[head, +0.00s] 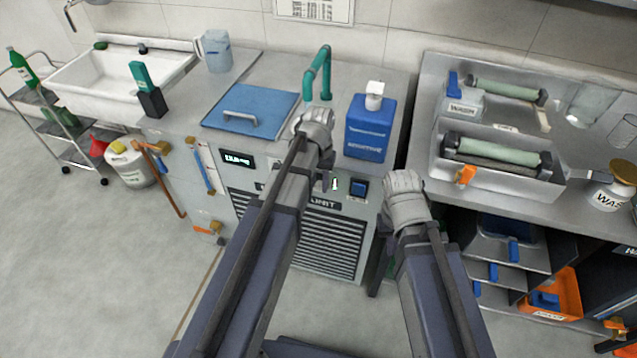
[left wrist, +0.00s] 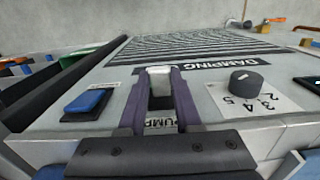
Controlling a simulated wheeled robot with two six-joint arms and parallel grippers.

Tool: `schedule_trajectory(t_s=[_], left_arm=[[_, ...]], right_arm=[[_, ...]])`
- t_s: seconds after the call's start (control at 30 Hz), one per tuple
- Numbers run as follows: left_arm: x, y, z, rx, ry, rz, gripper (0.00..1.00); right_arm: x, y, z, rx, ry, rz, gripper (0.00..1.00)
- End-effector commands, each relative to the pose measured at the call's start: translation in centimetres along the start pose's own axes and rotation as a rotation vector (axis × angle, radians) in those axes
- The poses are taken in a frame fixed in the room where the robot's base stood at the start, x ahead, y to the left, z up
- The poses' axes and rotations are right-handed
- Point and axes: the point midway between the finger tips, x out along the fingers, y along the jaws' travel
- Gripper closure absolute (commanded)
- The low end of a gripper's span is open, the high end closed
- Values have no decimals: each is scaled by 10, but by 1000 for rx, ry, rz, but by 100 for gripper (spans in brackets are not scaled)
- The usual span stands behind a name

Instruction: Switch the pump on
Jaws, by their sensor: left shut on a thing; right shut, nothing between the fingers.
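The pump switch (left wrist: 160,78) shows in the left wrist view as a small light-topped lever over a dark slot, beside a label reading PUMP (left wrist: 160,124). My left gripper (left wrist: 158,72) has its two purple fingers on either side of the lever, shut on it. In the head view my left gripper (head: 323,183) is at the front panel of the grey damping unit (head: 240,182), with the lever hidden. My right arm's wrist (head: 405,195) is right of the panel; its fingers are hidden.
A blue rocker (left wrist: 88,103) and a numbered round knob (left wrist: 245,83) flank the lever. A blue bottle (head: 369,130), a green tap (head: 318,72) and a blue lid (head: 250,107) are on the unit's top. Steel trays (head: 500,165) stand at the right.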

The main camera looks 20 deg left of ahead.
Motion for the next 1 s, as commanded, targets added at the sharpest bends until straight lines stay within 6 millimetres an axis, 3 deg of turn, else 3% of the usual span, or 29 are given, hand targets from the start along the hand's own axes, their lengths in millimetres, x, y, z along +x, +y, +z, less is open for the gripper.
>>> schedule_trajectory(t_s=[0.2, 0.47, 0.5, 0.73, 1.0], left_arm=[[-4, 0, -5, 0, -97, 0, 100], [-3, 0, -3, 0, -101, 0, 100], [-3, 0, -3, 0, -101, 0, 64], [-3, 0, -3, 0, -101, 0, 39], [-4, 0, -3, 0, -100, 0, 38]], right_arm=[[-2, 0, 0, 0, 0, 0, 100], [-2, 0, 0, 0, 0, 0, 100], [-2, 0, 0, 0, 0, 0, 100], [-2, 0, 0, 0, 0, 0, 100], [-2, 0, 0, 0, 0, 0, 100]])
